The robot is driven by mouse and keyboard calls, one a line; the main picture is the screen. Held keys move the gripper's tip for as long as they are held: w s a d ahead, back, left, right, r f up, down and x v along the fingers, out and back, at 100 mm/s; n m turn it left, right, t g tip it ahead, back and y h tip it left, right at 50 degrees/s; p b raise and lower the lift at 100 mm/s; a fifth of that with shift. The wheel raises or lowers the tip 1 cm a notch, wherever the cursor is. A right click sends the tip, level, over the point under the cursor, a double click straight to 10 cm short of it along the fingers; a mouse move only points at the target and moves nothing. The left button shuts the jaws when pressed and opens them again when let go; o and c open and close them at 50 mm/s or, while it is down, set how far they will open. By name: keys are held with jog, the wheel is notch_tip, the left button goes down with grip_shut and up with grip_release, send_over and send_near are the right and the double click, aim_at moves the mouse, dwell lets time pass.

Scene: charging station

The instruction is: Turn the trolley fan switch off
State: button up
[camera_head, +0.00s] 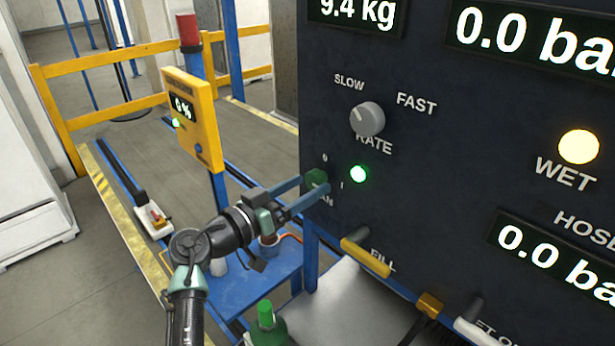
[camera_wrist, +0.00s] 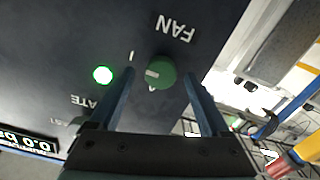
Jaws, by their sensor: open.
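The fan switch is a round green knob (camera_head: 316,177) on the dark panel, above the partly hidden word FAN. It also shows in the wrist view (camera_wrist: 161,72), which sees the panel upside down. The knob's pale pointer mark lies on its left side in that view, seemingly between the I and 0 marks. The lamp (camera_head: 358,174) beside it glows green. My gripper (camera_head: 315,187) is open, with its blue fingers on either side of the knob. In the wrist view (camera_wrist: 160,78) I see gaps and no clear contact with it.
The grey RATE knob (camera_head: 367,119) sits above right of the switch. A yellow FILL handle (camera_head: 365,258) sticks out below. A yellow display post (camera_head: 193,118) and yellow railings (camera_head: 105,119) stand at left. A green-topped bottle (camera_head: 266,322) stands below my arm.

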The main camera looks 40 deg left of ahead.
jog(key=shift+w+f, duration=0.1)
jog(key=shift+w, duration=0.55)
grip_shut()
